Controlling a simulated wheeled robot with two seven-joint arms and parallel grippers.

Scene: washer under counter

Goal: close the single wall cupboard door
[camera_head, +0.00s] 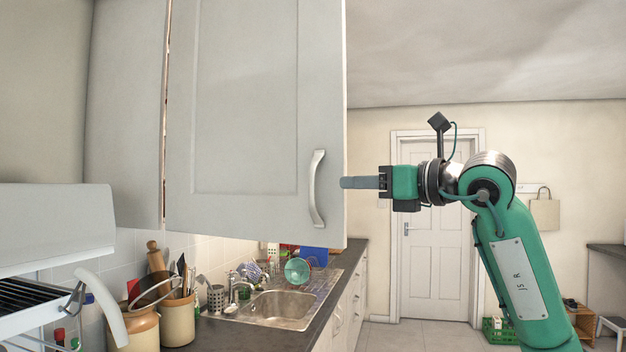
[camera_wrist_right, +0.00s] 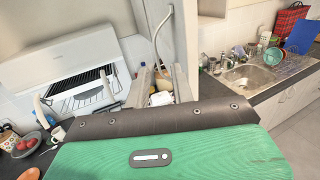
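The wall cupboard door (camera_head: 250,110) is a pale grey panel, standing ajar, with a thin gap along its left side against the cupboard body (camera_head: 125,120). Its curved metal handle (camera_head: 317,188) is near the right edge. My right gripper (camera_head: 345,182) comes in from the right, its fingertips overlapping the door's right edge in the picture, just right of the handle. In the right wrist view the two fingers (camera_wrist_right: 161,88) are apart, with the handle (camera_wrist_right: 158,38) showing beyond and between them. I cannot tell whether they touch it. My left gripper is not in view.
Below the door is a counter with a sink (camera_head: 280,308), a dish rack and utensil pots (camera_head: 178,318). A white room door (camera_head: 437,230) stands at the back.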

